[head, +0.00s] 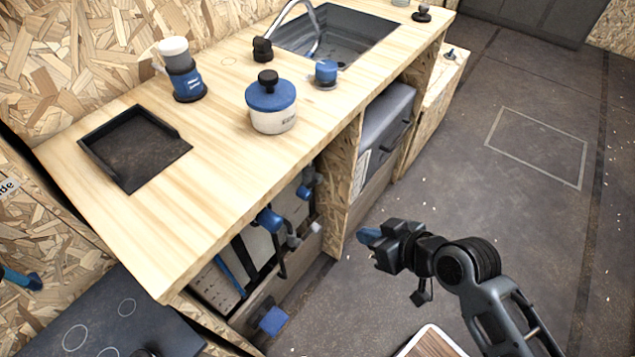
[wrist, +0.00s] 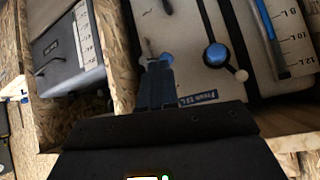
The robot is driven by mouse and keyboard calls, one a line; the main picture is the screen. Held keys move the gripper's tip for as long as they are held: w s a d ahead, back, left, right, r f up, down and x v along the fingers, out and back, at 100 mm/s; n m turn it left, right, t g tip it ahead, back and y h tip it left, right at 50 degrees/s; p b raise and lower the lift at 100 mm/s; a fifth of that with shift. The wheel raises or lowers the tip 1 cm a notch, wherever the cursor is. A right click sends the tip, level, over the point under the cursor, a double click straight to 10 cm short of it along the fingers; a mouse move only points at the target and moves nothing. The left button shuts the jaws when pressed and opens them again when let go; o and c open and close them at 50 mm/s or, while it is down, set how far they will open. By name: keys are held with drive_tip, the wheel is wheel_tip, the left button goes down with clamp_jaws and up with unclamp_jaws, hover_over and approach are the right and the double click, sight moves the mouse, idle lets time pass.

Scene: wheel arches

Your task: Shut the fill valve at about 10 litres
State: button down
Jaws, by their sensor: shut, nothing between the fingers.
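The pale fresh-water tank (head: 262,245) sits in the open bay under the counter; the wrist view shows its front (wrist: 190,35) and a "Fresh 12 L" label. A valve with a round blue knob (wrist: 216,55) and a dark lever ending in a pale ball is on it. The scale (wrist: 293,38) has 8 L and 12 L marks. Beside it, blue in the sight strip (wrist: 267,20) ends roughly level with the middle mark, which looks like 10. My gripper (head: 370,236) is shut and empty, in front of the bay; its fingers (wrist: 155,68) are apart from the blue knob.
A grey box (head: 385,115) fills the neighbouring bay, behind a chipboard divider (head: 343,195). The counter (head: 215,150) carries a blue-lidded jar (head: 272,110), a blue cup (head: 326,72), a black tray (head: 130,150) and a sink (head: 335,40). The floor (head: 455,190) to the right is clear.

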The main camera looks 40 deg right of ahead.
drive_tip(key=w+d+r+n+g+y+p, duration=0.1)
drive_tip(key=w+d+r+y, duration=0.15)
drive_tip(key=w, duration=0.35)
drive_tip(key=w+d+r+n+y, duration=0.2)
drive_tip(key=w+d+r, duration=0.2)
drive_tip(key=w, duration=0.2)
hover_over(306, 190)
drive_tip(key=s+d, duration=0.3)
wheel_tip(306, 190, down, 6)
drive_tip(key=f, duration=0.1)
drive_tip(key=a+f, duration=0.1)
drive_tip(key=f, duration=0.1)
drive_tip(key=shift+w+a+f+h, duration=0.15)
drive_tip(key=shift+w+f+h, duration=0.05)
drive_tip(key=shift+f+h, duration=0.1)
drive_tip(key=shift+a+f+p, duration=0.1)
drive_tip(key=shift+f+p, duration=0.2)
drive_tip(key=shift+f, duration=0.15)
